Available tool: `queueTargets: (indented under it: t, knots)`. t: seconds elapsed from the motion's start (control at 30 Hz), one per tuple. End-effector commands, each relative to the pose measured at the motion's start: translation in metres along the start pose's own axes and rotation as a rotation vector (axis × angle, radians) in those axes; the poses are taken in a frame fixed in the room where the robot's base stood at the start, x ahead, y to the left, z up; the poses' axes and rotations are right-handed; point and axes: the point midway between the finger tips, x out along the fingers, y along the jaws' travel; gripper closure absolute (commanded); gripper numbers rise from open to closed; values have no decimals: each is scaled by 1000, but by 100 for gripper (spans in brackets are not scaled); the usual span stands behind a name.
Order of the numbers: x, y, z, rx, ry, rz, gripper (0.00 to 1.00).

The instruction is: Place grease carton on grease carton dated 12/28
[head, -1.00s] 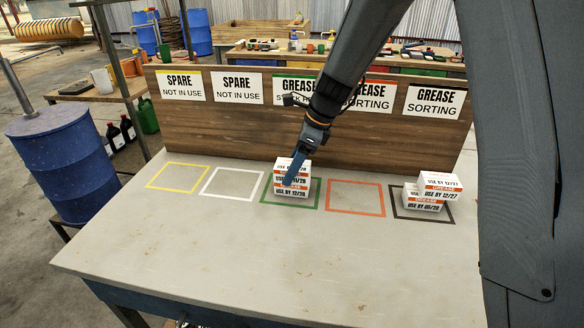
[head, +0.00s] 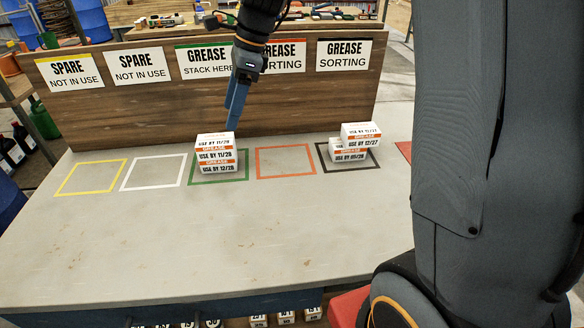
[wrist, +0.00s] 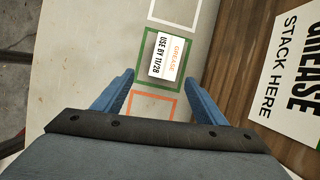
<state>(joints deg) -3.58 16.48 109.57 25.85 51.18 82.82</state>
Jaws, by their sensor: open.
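In the green-outlined square (head: 190,178), a white and orange grease carton reading USE BY 11/28 (head: 215,154) rests on the grease carton dated 12/28 (head: 217,168). The stack looks upright and roughly aligned. My gripper (head: 230,126) is open and empty, with its fingers just above the stack in the head view. In the wrist view the top carton (wrist: 166,57) lies beyond the fingertips, apart from them, inside the green outline. It hides the lower carton there.
In the black-outlined square (head: 346,171), a carton dated 12/27 (head: 362,136) sits on cartons below, one ending in /28 (head: 347,155). The yellow, white and orange squares (head: 286,175) are empty. A wooden sign board (head: 150,125) stands behind. The table front is clear.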

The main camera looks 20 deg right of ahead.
Motion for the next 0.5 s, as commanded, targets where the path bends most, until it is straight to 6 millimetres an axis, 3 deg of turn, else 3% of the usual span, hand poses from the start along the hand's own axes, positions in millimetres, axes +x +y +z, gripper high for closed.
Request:
queueTargets:
  t: [0.3, 0.5]
  knots:
    - [26, 106, -97, -798, 194, 91, 35]
    - [38, 173, -144, -1324, 256, 210, 35]
